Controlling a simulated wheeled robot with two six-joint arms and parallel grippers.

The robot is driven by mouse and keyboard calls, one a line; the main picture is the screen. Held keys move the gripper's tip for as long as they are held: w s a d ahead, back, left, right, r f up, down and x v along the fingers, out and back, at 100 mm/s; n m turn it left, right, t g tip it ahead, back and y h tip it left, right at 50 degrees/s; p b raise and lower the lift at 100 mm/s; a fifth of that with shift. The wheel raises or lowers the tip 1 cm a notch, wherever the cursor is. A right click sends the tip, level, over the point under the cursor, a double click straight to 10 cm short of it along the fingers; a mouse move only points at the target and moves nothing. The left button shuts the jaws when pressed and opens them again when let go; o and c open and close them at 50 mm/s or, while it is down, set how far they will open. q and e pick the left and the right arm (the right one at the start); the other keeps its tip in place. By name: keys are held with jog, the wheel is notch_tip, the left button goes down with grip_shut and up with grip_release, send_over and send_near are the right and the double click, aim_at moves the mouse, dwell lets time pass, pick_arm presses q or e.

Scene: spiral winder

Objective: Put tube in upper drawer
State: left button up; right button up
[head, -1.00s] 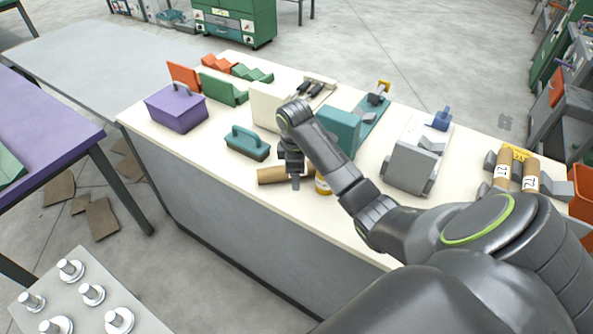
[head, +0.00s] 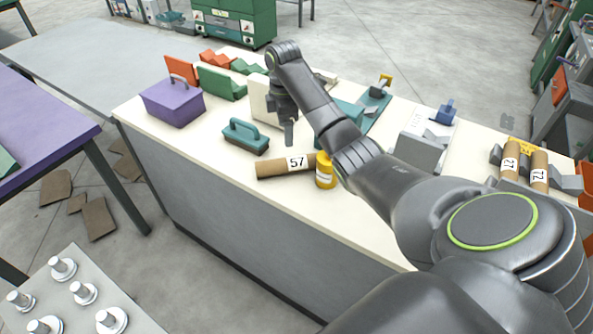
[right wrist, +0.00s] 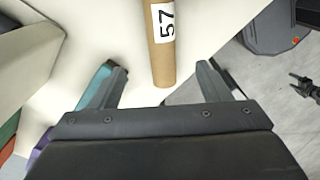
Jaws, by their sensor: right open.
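A brown cardboard tube labelled 57 (head: 275,168) lies on its side on the white bench top, its right end close to a yellow can. My right gripper (head: 288,130) is raised above the bench behind the tube, empty and apart from it. In the right wrist view the open fingers (right wrist: 160,68) appear on either side of one end of the tube (right wrist: 161,60), with clear space between. A green cabinet with drawers (head: 236,22) stands on the floor at the back; its drawer fronts look shut. My left gripper is not in view.
The yellow can (head: 325,172) stands beside the tube. A teal-handled brush (head: 245,139) and a purple box (head: 173,103) are to the left. Two more tubes (head: 510,160) rest in a holder at right. The bench front is clear.

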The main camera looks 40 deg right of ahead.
jog(key=b, duration=0.4)
send_over(290, 159)
jog(key=f, duration=0.5)
jog(key=shift+w+a+f, duration=0.35)
jog(key=shift+f+p, duration=0.35)
jog(key=shift+f, duration=0.1)
jog(key=f, duration=0.3)
jog(key=f+p, duration=0.1)
jog(key=f, duration=0.1)
jog(key=shift+s+d, duration=0.3)
jog(key=shift+d, duration=0.05)
jog(key=shift+f, duration=0.5)
jog(key=c, duration=1.1)
jog(key=shift+r, duration=0.1)
